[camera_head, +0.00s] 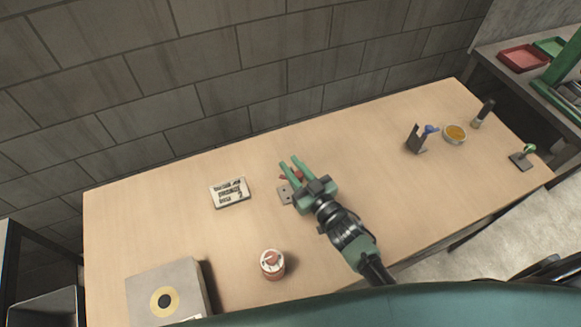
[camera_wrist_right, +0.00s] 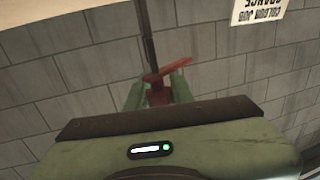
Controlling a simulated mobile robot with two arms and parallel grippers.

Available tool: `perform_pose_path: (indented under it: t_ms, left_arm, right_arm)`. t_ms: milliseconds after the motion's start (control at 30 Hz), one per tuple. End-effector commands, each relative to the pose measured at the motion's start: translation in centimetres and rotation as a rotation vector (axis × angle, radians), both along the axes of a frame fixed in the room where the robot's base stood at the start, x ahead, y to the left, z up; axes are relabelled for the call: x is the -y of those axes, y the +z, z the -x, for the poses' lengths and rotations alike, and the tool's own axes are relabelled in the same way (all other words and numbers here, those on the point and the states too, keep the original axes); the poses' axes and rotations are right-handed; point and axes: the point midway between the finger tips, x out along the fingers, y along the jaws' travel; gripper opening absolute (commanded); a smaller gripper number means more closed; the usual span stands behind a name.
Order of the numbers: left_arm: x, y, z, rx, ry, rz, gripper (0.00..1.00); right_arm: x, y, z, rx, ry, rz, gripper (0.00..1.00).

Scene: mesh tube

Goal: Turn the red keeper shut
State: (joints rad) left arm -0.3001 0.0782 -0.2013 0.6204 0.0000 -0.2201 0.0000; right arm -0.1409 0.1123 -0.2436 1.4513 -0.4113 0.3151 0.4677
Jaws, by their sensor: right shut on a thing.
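The red keeper (camera_wrist_right: 158,86) shows in the right wrist view between the two green fingers of my right gripper (camera_wrist_right: 157,82). In the head view my right gripper (camera_head: 290,164) reaches over the table, its fingers shut on the keeper (camera_head: 284,178), which is mostly hidden behind them. A small grey plate (camera_head: 286,196) with a hole lies just beside and below the fingers; how the keeper joins it cannot be seen. My left gripper is not in view.
A dark bracket (camera_head: 415,141) and amber bowl (camera_head: 455,133) stand right.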

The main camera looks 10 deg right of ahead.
Motion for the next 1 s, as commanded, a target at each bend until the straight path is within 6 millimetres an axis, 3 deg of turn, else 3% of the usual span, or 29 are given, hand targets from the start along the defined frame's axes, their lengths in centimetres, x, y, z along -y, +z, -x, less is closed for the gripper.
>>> perform_pose_path:
  t_ms: [400, 900, 933, 1000]
  left_arm:
    - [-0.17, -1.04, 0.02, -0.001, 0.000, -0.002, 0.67]
    - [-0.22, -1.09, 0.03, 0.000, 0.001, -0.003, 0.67]
    - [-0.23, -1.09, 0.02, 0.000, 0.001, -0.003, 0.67]
    - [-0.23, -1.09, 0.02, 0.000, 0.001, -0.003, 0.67]
  right_arm:
    - [0.45, 0.04, -0.18, 0.003, -0.179, -0.003, 0.00]
    - [0.53, 0.17, -0.24, 0.005, -0.197, 0.000, 0.00]
    - [0.53, 0.18, -0.24, 0.005, -0.197, 0.000, 0.26]
    - [0.53, 0.17, -0.24, 0.005, -0.197, 0.000, 0.45]
